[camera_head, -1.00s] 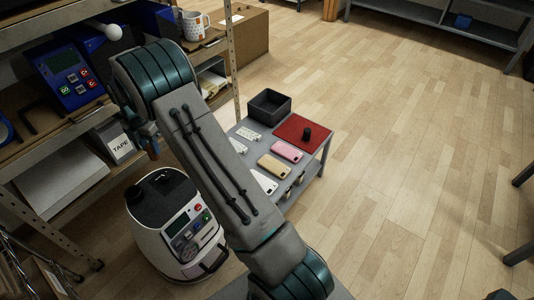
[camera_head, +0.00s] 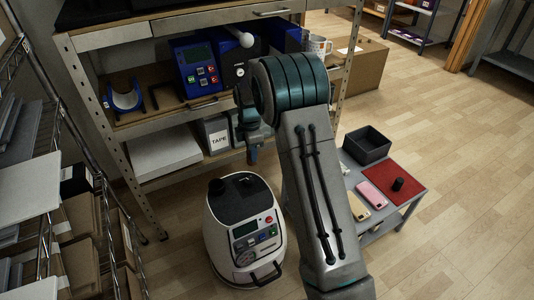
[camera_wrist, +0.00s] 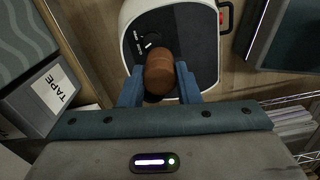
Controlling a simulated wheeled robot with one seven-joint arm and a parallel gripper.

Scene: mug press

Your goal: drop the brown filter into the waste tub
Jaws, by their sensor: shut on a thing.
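The brown filter (camera_wrist: 159,72) is a rounded brown piece between the two blue fingers of my gripper (camera_wrist: 160,84) in the wrist view. My gripper is shut on it, over the black top of a white machine. In the head view my gripper (camera_head: 252,152) points down above that machine, and the filter cannot be made out there. A dark open tub (camera_head: 366,145), which looks like the waste tub, stands on a low grey table at the right, well apart from my gripper. The part I see of its inside looks empty.
The white machine (camera_head: 245,232) with buttons stands on the floor below my gripper. The shelf (camera_head: 190,105) behind holds a blue device and a TAPE box (camera_head: 215,134). A red mat (camera_head: 391,182) and a pink phone-like piece lie beside the tub. Open floor lies at the right.

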